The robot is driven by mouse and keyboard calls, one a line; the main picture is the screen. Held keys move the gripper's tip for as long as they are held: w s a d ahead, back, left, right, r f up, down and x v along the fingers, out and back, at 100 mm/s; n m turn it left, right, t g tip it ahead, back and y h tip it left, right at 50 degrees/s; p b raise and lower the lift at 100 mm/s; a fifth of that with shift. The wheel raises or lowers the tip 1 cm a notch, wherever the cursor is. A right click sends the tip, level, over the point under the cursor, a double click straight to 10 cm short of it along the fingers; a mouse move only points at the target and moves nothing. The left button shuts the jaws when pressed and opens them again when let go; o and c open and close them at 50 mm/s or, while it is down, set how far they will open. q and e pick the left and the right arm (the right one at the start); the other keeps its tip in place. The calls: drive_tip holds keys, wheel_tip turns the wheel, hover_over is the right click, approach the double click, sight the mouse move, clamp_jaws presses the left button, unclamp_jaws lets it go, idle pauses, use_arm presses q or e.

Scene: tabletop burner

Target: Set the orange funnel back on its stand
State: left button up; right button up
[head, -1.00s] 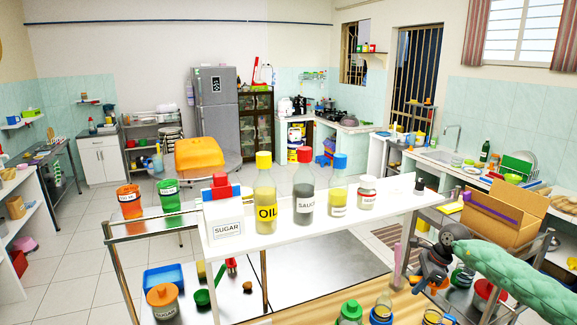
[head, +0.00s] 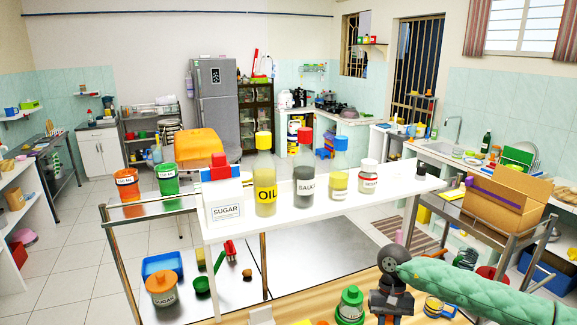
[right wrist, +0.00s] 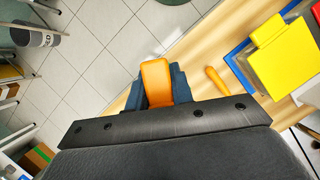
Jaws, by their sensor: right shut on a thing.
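My right gripper (head: 388,312) is at the bottom of the head view, low over the wooden table. In the right wrist view an orange piece (right wrist: 156,80) sits between the dark blue fingers of my right gripper (right wrist: 160,88), which are shut on it. It looks like the orange funnel, but only part of it shows and its full shape is hidden. I cannot pick out the funnel's stand in either view. My left gripper is not in view.
The wooden table (head: 283,308) holds a green-capped jar (head: 350,305) left of my right gripper. The white shelf with bottles (head: 375,200) stands behind.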

use_arm(q)
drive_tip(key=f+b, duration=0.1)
drive_tip(key=b, duration=0.1)
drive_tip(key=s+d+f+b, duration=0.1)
drive_tip(key=b, duration=0.2)
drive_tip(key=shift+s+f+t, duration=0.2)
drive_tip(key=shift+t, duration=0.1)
use_arm(e)
drive_tip(key=s+a+f+n, duration=0.1)
drive_tip(key=s+a+f, duration=0.1)
drive_tip(key=a+f, duration=0.3)
drive_tip(key=shift+s+a+h, duration=0.3)
drive_tip(key=shift+f, duration=0.1)
